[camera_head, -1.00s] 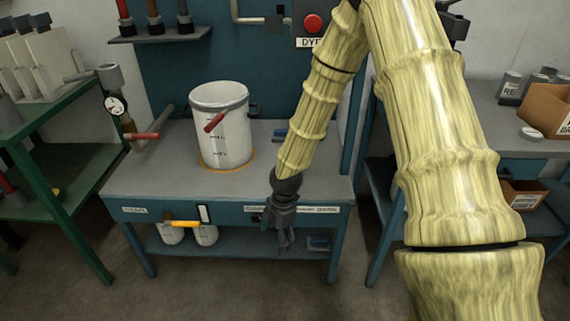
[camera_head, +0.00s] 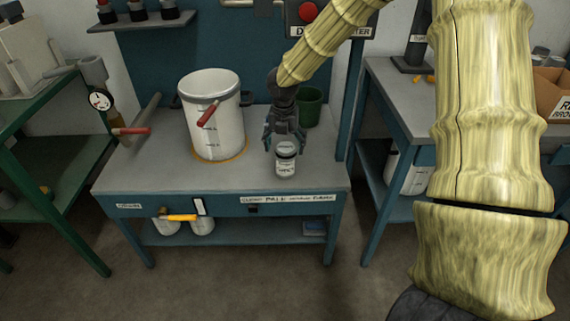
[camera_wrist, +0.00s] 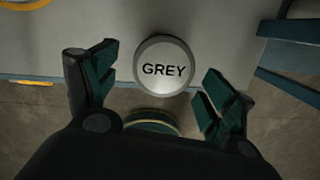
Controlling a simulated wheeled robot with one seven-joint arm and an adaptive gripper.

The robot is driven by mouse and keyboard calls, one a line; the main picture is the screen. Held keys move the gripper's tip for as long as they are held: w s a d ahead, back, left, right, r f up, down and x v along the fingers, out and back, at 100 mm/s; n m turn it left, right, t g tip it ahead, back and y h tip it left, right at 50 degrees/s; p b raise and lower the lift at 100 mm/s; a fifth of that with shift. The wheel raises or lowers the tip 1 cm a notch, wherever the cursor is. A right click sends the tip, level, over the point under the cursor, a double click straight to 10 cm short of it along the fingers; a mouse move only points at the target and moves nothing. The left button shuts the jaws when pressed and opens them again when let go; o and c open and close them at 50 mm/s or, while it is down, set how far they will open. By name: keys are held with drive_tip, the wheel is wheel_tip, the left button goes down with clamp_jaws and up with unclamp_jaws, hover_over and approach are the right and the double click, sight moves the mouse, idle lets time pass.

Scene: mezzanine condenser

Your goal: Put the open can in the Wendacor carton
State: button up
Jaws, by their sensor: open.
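A small can (camera_head: 286,161) with a pale lid and a label stands upright near the front edge of the grey bench (camera_head: 180,172). In the wrist view the can's round lid (camera_wrist: 164,68) reads "GREY". My gripper (camera_head: 284,141) points down over the can; its fingers (camera_wrist: 162,85) are spread on either side, and I see no contact. I cannot tell an open can apart in these frames. A brown carton (camera_head: 552,105) is cut by the right edge; its partly visible label does not read as Wendacor.
A white pail (camera_head: 212,125) with a red handle stands left of the can. A green container (camera_head: 310,107) stands behind my gripper. A side bench (camera_head: 395,95) is at right. A green shelf (camera_head: 40,135) is at left. The bench front-left is clear.

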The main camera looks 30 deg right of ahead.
sight(285, 163)
drive_tip(key=shift+w+d+f+b, duration=0.1)
drive_tip(key=shift+f+b, duration=0.1)
drive_tip(key=shift+f, duration=0.85)
drive_tip(key=shift+w+d+f+b, duration=0.15)
drive_tip(key=shift+f+b, duration=0.1)
drive_tip(key=shift+f, duration=0.85)
drive_tip(key=shift+w+d+f+b, duration=0.1)
drive_tip(key=shift+f+b, duration=0.1)
drive_tip(key=shift+f, duration=0.85)
drive_tip(key=shift+r, duration=0.1)
drive_tip(key=c, duration=1.4)
